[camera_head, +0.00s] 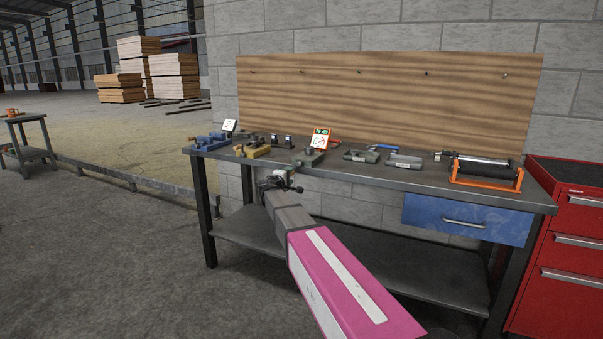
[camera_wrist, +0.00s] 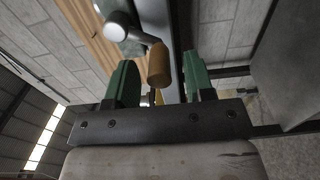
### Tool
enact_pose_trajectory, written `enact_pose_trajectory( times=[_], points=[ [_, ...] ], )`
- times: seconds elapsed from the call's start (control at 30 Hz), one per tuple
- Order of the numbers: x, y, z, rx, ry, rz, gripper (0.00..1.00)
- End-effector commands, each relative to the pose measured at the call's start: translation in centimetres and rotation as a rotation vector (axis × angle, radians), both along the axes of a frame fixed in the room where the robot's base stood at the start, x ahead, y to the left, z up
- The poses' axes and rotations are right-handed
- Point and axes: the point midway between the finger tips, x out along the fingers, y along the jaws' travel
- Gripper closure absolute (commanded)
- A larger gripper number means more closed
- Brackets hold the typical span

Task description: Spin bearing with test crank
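My gripper (camera_wrist: 159,62) has two green fingers, set well apart. A tan, wood-like crank handle (camera_wrist: 158,66) shows between the fingers in the wrist view, nearer the right finger, with a gap on both sides. A grey metal crank arm with a round end (camera_wrist: 117,26) joins the handle at upper left. In the head view my gripper (camera_head: 279,181) is at the front edge of the workbench (camera_head: 370,180), towards its left end. The crank and bearing are not clearly made out there.
On the bench are a blue fixture (camera_head: 211,141), a yellow-brown fixture (camera_head: 252,150), an orange-and-white card (camera_head: 320,138), grey blocks (camera_head: 404,161) and a black roller in an orange cradle (camera_head: 486,180). A red cabinet (camera_head: 570,245) stands at right. The floor at left is open.

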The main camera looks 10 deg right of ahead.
Motion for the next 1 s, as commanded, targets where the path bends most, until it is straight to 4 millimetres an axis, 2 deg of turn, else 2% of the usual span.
enact_pose_trajectory(
  times=[0.27,1.0],
  points=[
    [-0.6,0.4,0.0,0.000,0.000,0.000,0.51],
    [-5.6,3.9,0.0,0.000,0.000,0.001,0.51]
  ],
)
